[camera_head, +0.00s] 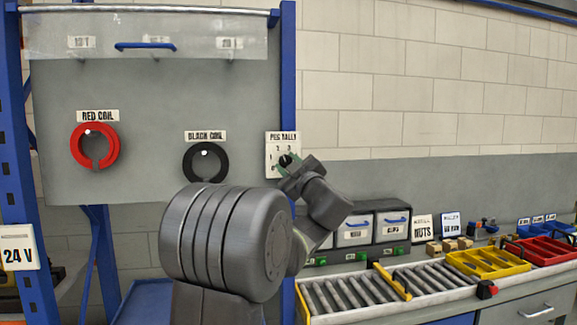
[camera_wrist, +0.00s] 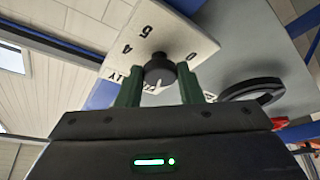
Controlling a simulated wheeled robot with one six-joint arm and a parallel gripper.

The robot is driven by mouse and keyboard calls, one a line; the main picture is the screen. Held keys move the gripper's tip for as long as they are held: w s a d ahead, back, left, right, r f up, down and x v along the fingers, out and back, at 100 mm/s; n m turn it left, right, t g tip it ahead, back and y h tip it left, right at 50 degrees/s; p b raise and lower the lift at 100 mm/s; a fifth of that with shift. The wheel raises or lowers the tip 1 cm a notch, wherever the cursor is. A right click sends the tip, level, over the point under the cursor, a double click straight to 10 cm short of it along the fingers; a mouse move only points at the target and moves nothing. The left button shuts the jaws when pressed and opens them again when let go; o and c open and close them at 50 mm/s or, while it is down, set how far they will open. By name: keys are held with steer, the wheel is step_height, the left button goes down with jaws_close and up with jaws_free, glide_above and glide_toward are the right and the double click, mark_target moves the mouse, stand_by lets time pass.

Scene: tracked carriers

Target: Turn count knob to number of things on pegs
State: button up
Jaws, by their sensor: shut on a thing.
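The count knob (camera_wrist: 160,70) is a small black knob on a white plate (camera_wrist: 165,30) labelled PEG TALLY in the head view (camera_head: 274,150). Digits 0, 4 and 5 show on the plate in the wrist view; I cannot tell for sure where the knob points. My gripper (camera_wrist: 160,80), with green fingers, is shut on the knob; it also shows in the head view (camera_head: 288,166). A red coil (camera_head: 77,158) hangs on a peg under its RED COIL label. A black coil (camera_head: 190,165) hangs under BLACK COIL, and shows in the wrist view (camera_wrist: 252,89).
A clear cover (camera_head: 110,47) with a blue handle spans the upper board, over several small labels and pegs with nothing on them. A blue post (camera_head: 288,80) stands beside the board. A roller conveyor (camera_head: 350,292), bins and yellow and red trays lie at right.

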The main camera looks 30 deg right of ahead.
steer(key=o, duration=1)
steer(key=shift+c, duration=0.2)
steer(key=b+v, duration=0.2)
steer(key=v, duration=1.2)
steer(key=shift+b, duration=0.4)
steer(key=shift+w, duration=0.1)
steer(key=p+x, duration=0.2)
steer(key=x, duration=1)
steer(key=shift+w+r+p, duration=0.2)
steer(key=shift+w+p, duration=0.15)
steer(key=shift+w+r, duration=0.15)
steer(key=shift+w, duration=0.4)
steer(key=shift+s, duration=0.1)
